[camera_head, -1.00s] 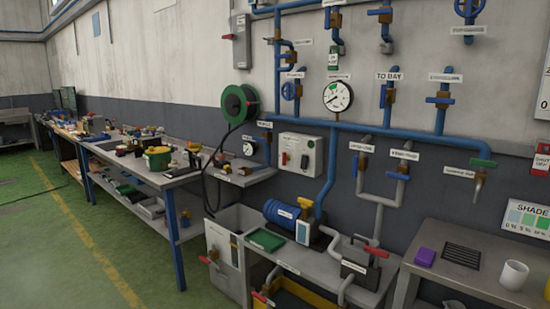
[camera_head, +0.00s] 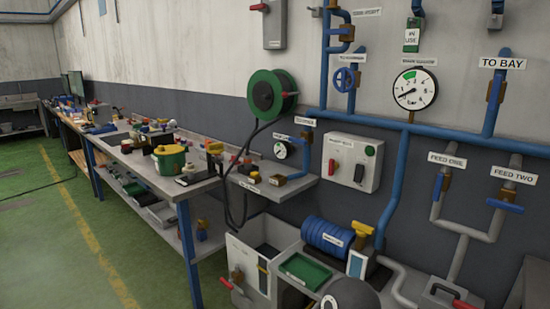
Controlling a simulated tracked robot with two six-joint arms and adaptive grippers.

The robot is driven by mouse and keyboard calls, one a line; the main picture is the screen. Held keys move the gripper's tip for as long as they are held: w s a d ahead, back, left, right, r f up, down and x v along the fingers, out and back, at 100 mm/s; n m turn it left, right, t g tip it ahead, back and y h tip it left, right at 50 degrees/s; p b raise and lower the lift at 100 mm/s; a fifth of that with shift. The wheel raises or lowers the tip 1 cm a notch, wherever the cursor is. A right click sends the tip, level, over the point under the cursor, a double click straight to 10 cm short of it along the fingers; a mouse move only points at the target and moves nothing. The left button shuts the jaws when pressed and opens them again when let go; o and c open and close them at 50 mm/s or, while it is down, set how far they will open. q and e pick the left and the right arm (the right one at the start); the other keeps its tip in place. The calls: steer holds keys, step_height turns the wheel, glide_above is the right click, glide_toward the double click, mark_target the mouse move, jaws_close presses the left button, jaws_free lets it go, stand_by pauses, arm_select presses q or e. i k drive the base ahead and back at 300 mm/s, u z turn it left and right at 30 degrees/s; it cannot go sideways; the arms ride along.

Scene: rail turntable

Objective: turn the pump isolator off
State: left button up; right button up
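A pale control box (camera_head: 341,183) hangs on the wall right of centre, with a small label too blurred to read for certain. It has a red handle (camera_head: 332,168) at its left, a dark switch (camera_head: 359,173) in the middle and a green button (camera_head: 369,151) at upper right. A grey wall box (camera_head: 275,25) at the top also has a red handle (camera_head: 259,7) on its left side. I cannot tell for certain which is the pump isolator. Neither of my grippers is recognisable in view. A dark rounded part at the bottom edge may belong to my arm.
A blue pump (camera_head: 328,234) and a green tray (camera_head: 304,271) sit on the low bench below the control box. Blue pipes, a gauge (camera_head: 414,88) and valves cover the wall. The green floor at left is clear.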

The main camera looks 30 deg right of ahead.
mark_target(332, 166)
steer(key=z, duration=0.1)
steer(key=i, duration=1.25)
steer(key=z, duration=1.05)
steer(key=i, duration=0.8)
steer(key=z, duration=0.55)
steer(key=k, duration=0.85)
steer(key=z, duration=0.25)
steer(key=i, duration=0.85)
steer(key=u, duration=0.15)
